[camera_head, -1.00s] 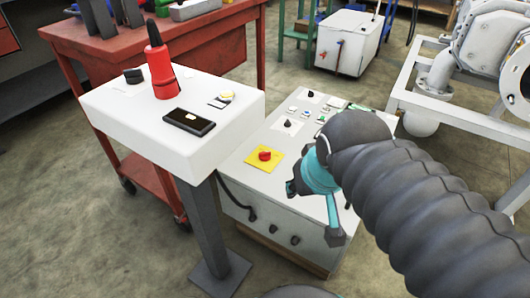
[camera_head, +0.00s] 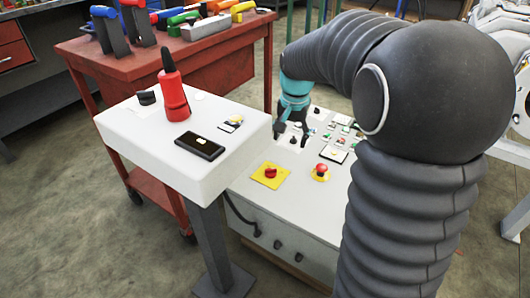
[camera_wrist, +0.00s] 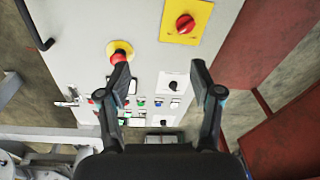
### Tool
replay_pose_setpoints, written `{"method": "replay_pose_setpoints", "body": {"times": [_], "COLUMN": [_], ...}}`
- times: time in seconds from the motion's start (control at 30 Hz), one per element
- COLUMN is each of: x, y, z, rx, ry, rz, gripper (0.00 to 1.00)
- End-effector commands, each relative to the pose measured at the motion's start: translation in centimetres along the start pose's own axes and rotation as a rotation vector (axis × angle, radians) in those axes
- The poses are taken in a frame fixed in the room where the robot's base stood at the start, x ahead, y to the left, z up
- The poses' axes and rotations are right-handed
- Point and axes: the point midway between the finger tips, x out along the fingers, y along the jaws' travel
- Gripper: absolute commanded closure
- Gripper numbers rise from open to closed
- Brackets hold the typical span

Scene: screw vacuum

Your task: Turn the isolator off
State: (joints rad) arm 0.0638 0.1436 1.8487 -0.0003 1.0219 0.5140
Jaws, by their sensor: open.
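A red rotary knob on a yellow square plate (camera_head: 270,173), which looks like the isolator, sits on the top panel of the grey control box (camera_head: 240,182).
A red emergency-stop button with a yellow collar (camera_head: 320,172) sits right of the isolator, near my left finger in the wrist view (camera_wrist: 119,54). Several small buttons fill the panel's back. A white pedestal (camera_head: 215,180) with a red device (camera_head: 173,98) stands left. A red tool cart (camera_head: 160,60) stands behind it.

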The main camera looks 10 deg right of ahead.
Motion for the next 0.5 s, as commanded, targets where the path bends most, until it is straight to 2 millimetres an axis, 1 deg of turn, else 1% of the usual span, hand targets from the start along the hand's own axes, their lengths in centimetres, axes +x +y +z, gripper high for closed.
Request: {"method": "replay_pose_setpoints", "body": {"times": [0.03, 0.13, 0.3, 0.4, 0.5], "x": [0.9, 2.4, 4.1, 4.6, 5.1], "y": [-0.8, -2.6, -5.2, -5.8, -6.0], "z": [-0.9, -2.1, -3.0, -3.2, -3.2], "rx": [0.026, 0.088, 0.173, 0.199, 0.209], "ry": [-0.019, -0.053, -0.091, -0.102, -0.105], "rz": [0.01, 0.031, 0.061, 0.071, 0.075], "gripper": [0.35, 0.35, 0.35, 0.35, 0.35]}}
